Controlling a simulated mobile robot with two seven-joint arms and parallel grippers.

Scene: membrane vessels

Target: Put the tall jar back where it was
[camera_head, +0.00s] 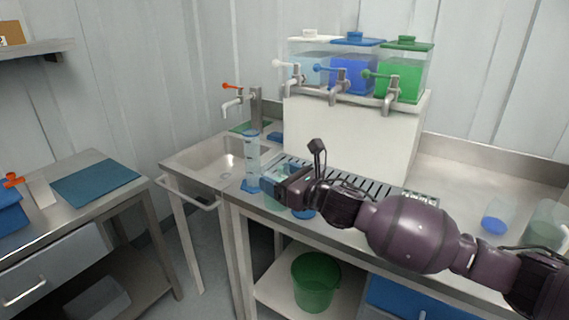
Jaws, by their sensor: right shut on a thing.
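My right gripper (283,192) reaches in from the right to the front left of the steel counter. It is shut on a clear, faintly green vessel (277,203), which looks like the tall jar. The gripper and wrist hide much of it, and I cannot tell whether its bottom touches the counter. A tall, slim clear cylinder (252,162) with a blue foot stands upright just left of the gripper. A blue round piece (304,212) shows below the wrist, partly hidden. My left gripper is not in view.
Behind is a white stand (340,135) with white, blue and green tapped tanks above a slotted drain grate (372,188). A sink (215,165) lies left. A blue-bottomed cup (494,220) and a clear greenish jar (545,228) stand right. A green bucket (316,285) sits below.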

